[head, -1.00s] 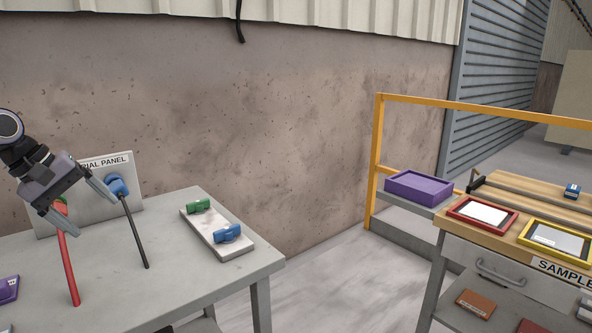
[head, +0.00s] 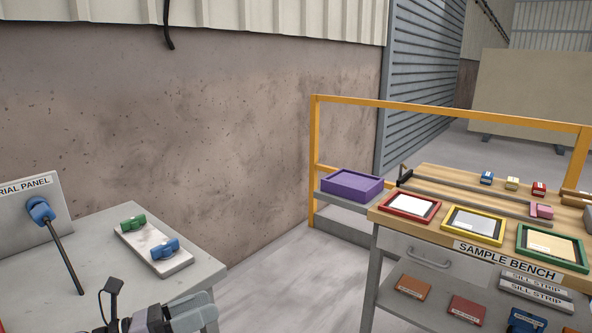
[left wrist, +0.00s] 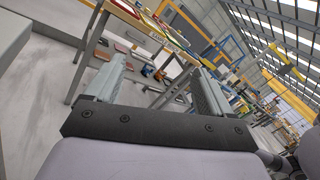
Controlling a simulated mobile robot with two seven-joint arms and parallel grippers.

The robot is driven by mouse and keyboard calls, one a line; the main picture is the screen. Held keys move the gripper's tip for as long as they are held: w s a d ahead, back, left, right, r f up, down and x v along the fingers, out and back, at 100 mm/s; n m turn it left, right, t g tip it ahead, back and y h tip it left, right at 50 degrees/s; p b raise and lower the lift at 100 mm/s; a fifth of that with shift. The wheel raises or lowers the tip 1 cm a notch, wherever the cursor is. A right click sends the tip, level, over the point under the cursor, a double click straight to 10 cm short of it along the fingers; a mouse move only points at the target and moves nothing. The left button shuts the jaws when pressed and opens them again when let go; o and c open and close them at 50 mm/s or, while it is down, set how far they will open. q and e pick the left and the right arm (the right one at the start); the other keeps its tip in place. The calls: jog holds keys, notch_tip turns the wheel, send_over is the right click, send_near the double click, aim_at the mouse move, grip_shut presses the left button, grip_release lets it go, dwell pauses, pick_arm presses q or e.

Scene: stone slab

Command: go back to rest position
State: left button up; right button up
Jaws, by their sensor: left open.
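My left gripper (head: 190,312) is low at the bottom of the head view, in front of the grey table's near right corner. In the left wrist view its two fingers (left wrist: 155,88) stand wide apart with nothing between them. The view past the fingers is tilted and shows open floor and the bench's legs. My right gripper is in neither view.
The grey table (head: 205,262) holds a panel (head: 20,232) with a blue handle (head: 40,209), and a white slab with green (head: 132,222) and blue (head: 165,249) pieces. The sample bench (head: 400,245) stands right, beside a yellow rail (head: 450,112). Floor between is clear.

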pick_arm(q)
jog(key=s+a+f+m+y+p, duration=0.1)
jog(key=s+f+m+y, duration=0.6)
jog(key=m, duration=0.9)
jog(key=s+a+f+m+y+p, duration=0.1)
jog(key=s+f+m+y, duration=0.5)
jog(key=s+f+m, duration=0.8)
jog(key=shift+s+a+f+m+t+y, duration=0.35)
jog(key=shift+f+m, duration=0.25)
jog(key=shift+m, duration=0.5)
